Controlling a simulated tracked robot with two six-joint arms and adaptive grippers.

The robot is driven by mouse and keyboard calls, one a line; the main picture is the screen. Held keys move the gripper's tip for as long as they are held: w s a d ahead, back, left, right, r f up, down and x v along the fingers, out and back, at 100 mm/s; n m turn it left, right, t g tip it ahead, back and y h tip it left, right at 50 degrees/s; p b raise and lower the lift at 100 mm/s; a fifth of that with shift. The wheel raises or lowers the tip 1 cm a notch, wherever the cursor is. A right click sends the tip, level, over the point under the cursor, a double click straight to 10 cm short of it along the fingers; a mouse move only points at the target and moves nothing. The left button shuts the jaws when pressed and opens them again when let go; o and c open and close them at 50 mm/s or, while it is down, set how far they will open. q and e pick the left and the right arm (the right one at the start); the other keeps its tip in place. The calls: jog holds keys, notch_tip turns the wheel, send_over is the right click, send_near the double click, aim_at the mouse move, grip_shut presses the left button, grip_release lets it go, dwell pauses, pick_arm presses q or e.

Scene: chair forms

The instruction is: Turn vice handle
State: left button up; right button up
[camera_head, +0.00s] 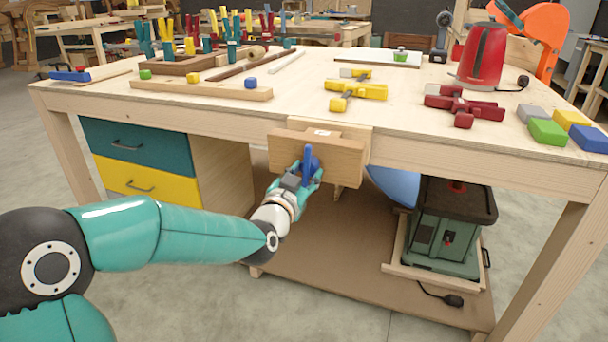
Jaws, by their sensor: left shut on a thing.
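A wooden vice (345,158) is fixed to the front edge of the workbench (300,95). Its blue handle (309,157) stands out from the front jaw and looks roughly upright. My left gripper (309,176) is at the front of the vice, with its teal fingers around the lower part of the blue handle and shut on it. The fingers hide part of the handle. My right gripper is not in view.
Teal and yellow drawers (135,180) are at the left under the bench. A green machine (445,230) stands on the lower shelf at the right. Yellow clamps (357,90), red clamps (463,105) and a red kettle (482,55) are on the benchtop.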

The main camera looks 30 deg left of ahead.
pick_arm(q)
jog(key=o, duration=1.1)
jog(key=shift+o, duration=0.2)
jog(key=v, duration=1.2)
